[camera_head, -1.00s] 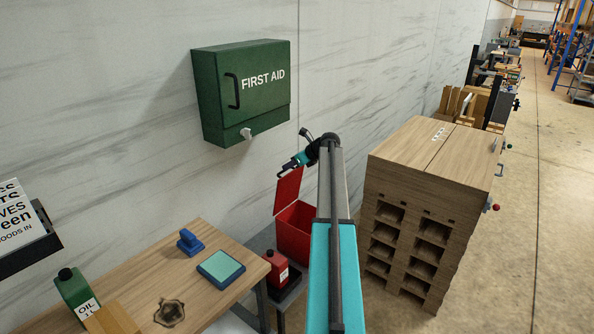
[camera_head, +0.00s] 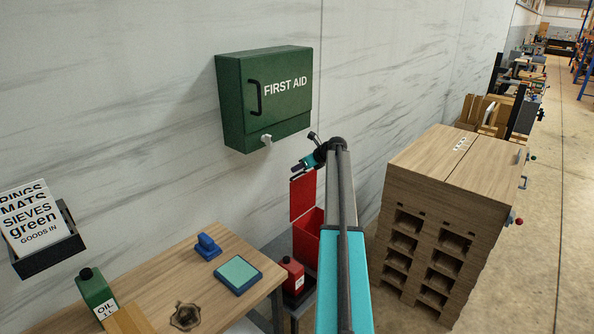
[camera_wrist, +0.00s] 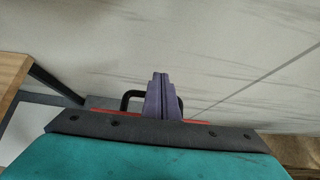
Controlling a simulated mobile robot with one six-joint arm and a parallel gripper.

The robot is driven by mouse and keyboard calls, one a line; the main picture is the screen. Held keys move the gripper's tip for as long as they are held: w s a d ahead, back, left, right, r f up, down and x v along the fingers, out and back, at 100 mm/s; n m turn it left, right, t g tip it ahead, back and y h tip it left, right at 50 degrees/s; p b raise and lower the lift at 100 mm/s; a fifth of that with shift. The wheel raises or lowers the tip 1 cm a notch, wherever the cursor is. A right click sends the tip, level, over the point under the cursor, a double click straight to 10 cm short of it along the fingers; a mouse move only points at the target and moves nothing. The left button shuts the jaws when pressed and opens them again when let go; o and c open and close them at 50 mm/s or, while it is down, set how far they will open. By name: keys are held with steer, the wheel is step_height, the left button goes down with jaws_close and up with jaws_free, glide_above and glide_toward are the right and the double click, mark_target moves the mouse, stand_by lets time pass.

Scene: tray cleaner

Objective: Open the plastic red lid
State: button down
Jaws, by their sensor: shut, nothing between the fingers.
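The red plastic lid (camera_head: 303,194) stands raised, close to upright, on the wall side of the red bin (camera_head: 308,233). The bin is partly hidden behind my arm. My gripper (camera_head: 297,171) is just above the lid's top edge in the head view; I cannot tell whether it touches. In the wrist view my gripper (camera_wrist: 160,78) has its fingers together with nothing between them. Behind the fingers, a strip of the red lid (camera_wrist: 103,110) and a black handle (camera_wrist: 130,97) show, mostly hidden by the fingers and my gripper's body.
A wooden table (camera_head: 222,262) with a blue-green pad (camera_head: 238,273) stands left of the bin. A red can (camera_head: 292,275) is between them. A green first aid box (camera_head: 265,98) hangs on the wall above.

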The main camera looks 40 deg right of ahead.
steer(key=shift+s+r+p, duration=0.15)
steer(key=shift+r+p, duration=0.6)
steer(key=shift+r, duration=0.4)
step_height(320, 180, up, 8)
steer(key=s+p, duration=0.1)
steer(key=p, duration=0.3)
steer(key=shift+s+f+p, duration=0.25)
steer(key=shift+s+p, duration=0.05)
steer(key=shift+s, duration=0.1)
steer(key=shift+d, duration=0.15)
